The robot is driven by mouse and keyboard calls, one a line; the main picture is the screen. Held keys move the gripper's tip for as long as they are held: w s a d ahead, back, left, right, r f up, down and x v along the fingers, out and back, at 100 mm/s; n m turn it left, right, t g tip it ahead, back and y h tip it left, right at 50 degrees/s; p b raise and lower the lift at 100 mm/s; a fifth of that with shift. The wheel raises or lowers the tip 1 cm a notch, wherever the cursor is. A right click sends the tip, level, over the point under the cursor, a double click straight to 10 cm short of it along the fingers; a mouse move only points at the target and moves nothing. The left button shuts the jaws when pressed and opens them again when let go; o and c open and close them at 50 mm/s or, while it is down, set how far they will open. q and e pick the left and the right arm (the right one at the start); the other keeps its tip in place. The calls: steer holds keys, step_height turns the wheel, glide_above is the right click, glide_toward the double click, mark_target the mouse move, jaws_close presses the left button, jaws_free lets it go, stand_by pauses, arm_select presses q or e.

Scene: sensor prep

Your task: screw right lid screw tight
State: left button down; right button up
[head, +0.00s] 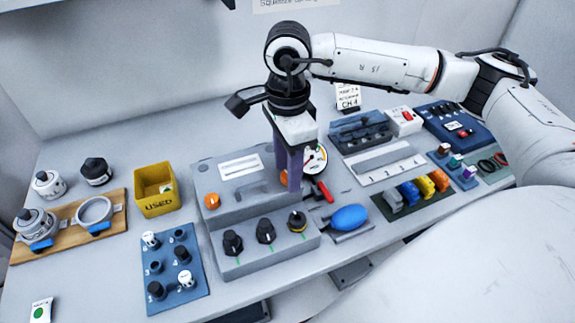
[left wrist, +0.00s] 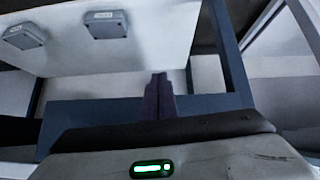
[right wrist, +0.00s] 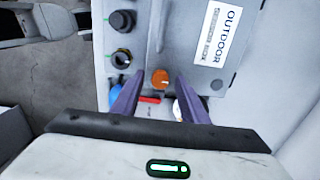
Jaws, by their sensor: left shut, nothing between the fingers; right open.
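The right lid screw is an orange knob with a slot at the right side of the grey case (head: 240,205); in the head view it (head: 284,178) is mostly hidden behind my right gripper (head: 290,184). In the right wrist view the orange screw (right wrist: 161,78) shows between the two open purple fingers of my right gripper (right wrist: 160,80). I cannot tell whether the fingers touch it. The left lid screw (head: 212,201) is a similar orange knob at the case's left. My left gripper (left wrist: 160,85) is shut and empty, shown only in the left wrist view, away from the case.
Black knobs (head: 265,231) line the case's front. A round gauge (head: 315,160), a red lever (head: 325,192) and a blue bulb (head: 349,217) stand right of it. A yellow bin (head: 154,190) and a blue block (head: 175,270) stand left.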

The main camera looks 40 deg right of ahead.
jaws_close()
